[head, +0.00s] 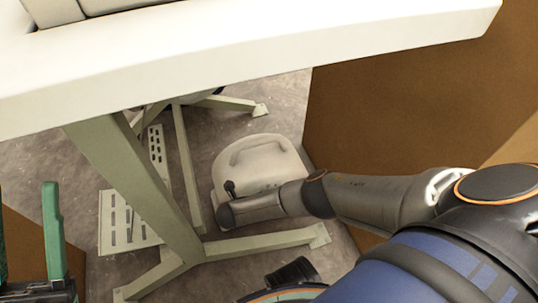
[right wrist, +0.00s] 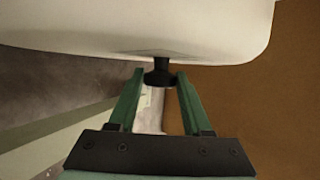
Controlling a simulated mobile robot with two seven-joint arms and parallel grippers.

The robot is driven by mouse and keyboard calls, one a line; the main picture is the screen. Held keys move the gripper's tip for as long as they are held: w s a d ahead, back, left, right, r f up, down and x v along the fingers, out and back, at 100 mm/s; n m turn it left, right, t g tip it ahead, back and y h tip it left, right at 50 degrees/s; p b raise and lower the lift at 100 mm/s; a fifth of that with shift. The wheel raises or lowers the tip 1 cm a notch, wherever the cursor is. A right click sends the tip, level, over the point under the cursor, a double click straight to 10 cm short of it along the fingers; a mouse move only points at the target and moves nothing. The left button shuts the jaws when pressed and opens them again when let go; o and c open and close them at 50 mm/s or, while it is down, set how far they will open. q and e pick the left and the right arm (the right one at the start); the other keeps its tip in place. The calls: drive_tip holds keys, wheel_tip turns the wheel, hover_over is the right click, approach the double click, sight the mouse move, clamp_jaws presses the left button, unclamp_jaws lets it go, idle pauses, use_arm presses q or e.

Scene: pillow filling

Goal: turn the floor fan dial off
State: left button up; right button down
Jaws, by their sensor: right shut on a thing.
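The floor fan (head: 262,158) appears to be the off-white rounded body with a moulded handle on the floor beyond the table leg, its lower part behind my right arm. In the right wrist view, a pale housing (right wrist: 150,28) fills the top, with the black dial (right wrist: 159,72) projecting from it. My right gripper (right wrist: 161,80) has its green fingers on either side of the dial, shut on it. I cannot make out these fingers in the head view. My left gripper (head: 26,205) is open and empty at the lower left edge, away from the fan.
A white tabletop (head: 250,65) spans the top of the head view. Its grey-green leg (head: 135,180) and foot bars stand left of the fan. A brown panel (head: 400,110) is close on the right. Perforated plates (head: 125,220) lie on the floor at left.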

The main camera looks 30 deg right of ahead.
drive_tip(key=shift+w+h, duration=0.15)
drive_tip(key=shift+h, duration=0.15)
idle(0.5)
drive_tip(key=shift+c, duration=1.7)
unclamp_jaws()
drive_tip(key=p+v, duration=0.3)
drive_tip(key=v, duration=0.4)
drive_tip(key=shift+a+r, duration=0.15)
drive_tip(key=shift+a, duration=0.05)
